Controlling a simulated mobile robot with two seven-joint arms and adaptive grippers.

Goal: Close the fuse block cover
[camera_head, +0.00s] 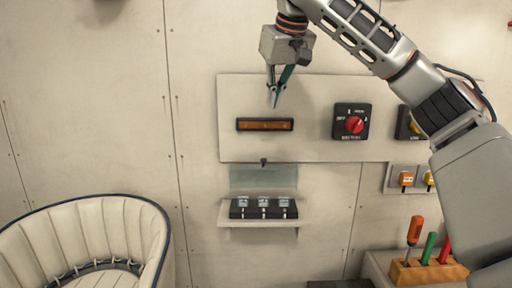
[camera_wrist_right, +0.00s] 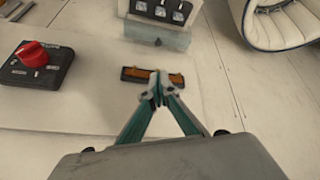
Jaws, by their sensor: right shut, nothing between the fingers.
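The fuse block (camera_head: 264,208), dark with several pale-topped switches or fuses, sits on a small wall shelf. Its cover (camera_head: 263,179) is a translucent grey-green panel standing up behind and above the block, so it is open. In the right wrist view the block (camera_wrist_right: 162,10) and its cover (camera_wrist_right: 157,34) show at the top. My right gripper (camera_head: 275,104) is shut and empty, pointing down in front of the wall panel, above the cover and apart from it. Its closed fingertips (camera_wrist_right: 159,77) appear over the amber bar in the right wrist view. My left gripper is not in view.
The wall panel holds an amber bar (camera_head: 265,124), a red rotary switch (camera_head: 354,124) and a yellow one (camera_head: 415,126). An orange block (camera_head: 420,272) with upright tools stands at lower right. A cream seat (camera_head: 85,240) is at lower left. Space before the shelf looks clear.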

